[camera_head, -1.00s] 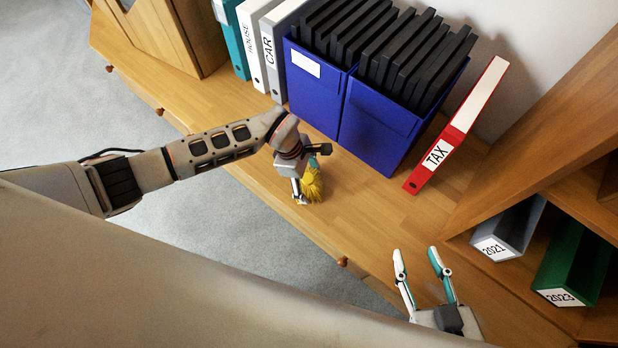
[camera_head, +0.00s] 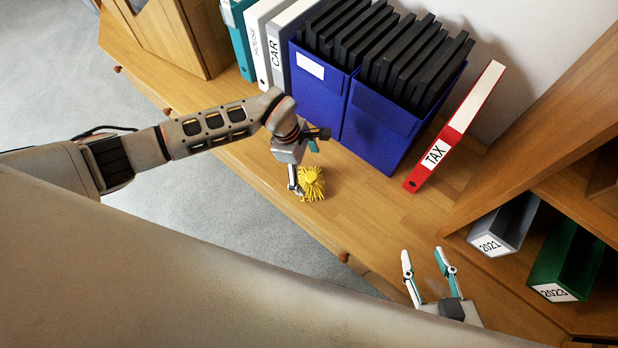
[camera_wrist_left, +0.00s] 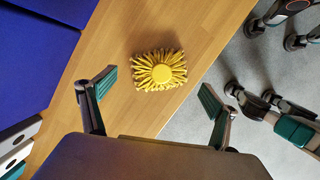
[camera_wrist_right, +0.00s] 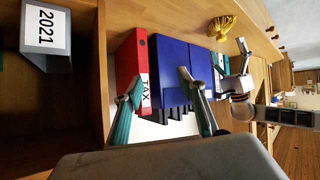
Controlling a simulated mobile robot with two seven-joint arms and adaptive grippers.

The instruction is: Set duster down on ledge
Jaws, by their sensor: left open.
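The yellow duster (camera_head: 312,184) lies on the wooden ledge (camera_head: 365,215), in front of the blue boxes. In the left wrist view the duster (camera_wrist_left: 160,70) rests on the wood with its round yellow middle facing up, between and beyond the fingertips. My left gripper (camera_wrist_left: 152,90) is open, with a clear gap between each finger and the duster. In the head view my left gripper (camera_head: 304,165) is just beside the duster and partly covers it. My right gripper (camera_head: 432,262) is open and empty over the front right of the ledge. The duster (camera_wrist_right: 221,27) also shows in the right wrist view.
Blue boxes (camera_head: 375,130) full of black cases stand behind the duster. A red TAX binder (camera_head: 455,128) leans to their right. Binders marked 2021 (camera_head: 503,225) and 2023 (camera_head: 566,262) sit in the right shelf. Bare ledge lies between the duster and the TAX binder.

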